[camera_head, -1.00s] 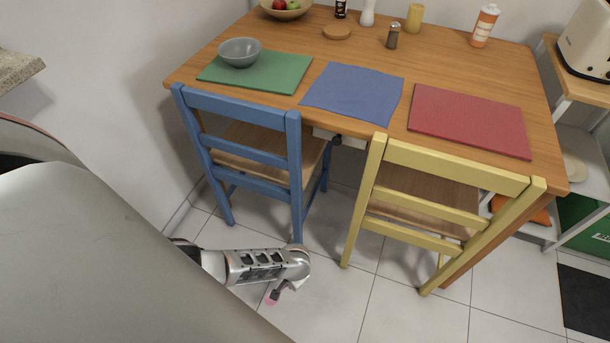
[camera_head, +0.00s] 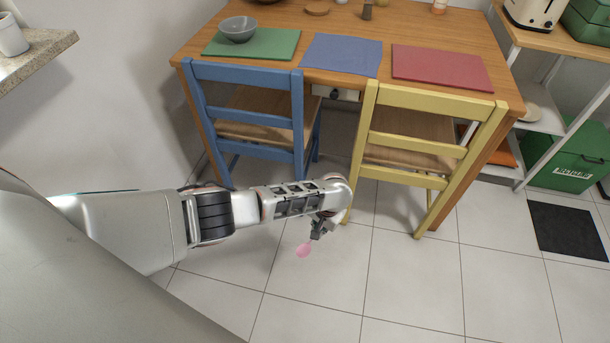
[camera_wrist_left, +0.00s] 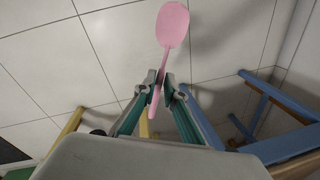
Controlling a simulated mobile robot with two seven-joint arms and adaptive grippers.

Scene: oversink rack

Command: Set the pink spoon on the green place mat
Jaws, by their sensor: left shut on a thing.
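The pink spoon (camera_head: 304,250) hangs below my left gripper (camera_head: 318,232) in the head view, over the tiled floor in front of the chairs. In the left wrist view my left gripper (camera_wrist_left: 160,92) is shut on the handle of the pink spoon (camera_wrist_left: 173,26), and the spoon's bowl points away from the fingers. The green place mat (camera_head: 275,45) lies at the left of the wooden table, with a grey bowl (camera_head: 238,30) on its left part. The spoon is apart from the mat. My right gripper is in neither view.
A blue chair (camera_head: 248,118) and a yellow chair (camera_head: 425,135) stand between my arm and the wooden table (camera_head: 345,85). A blue mat (camera_head: 342,55) and a red mat (camera_head: 440,68) lie to the right. The green mat's right part is bare.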

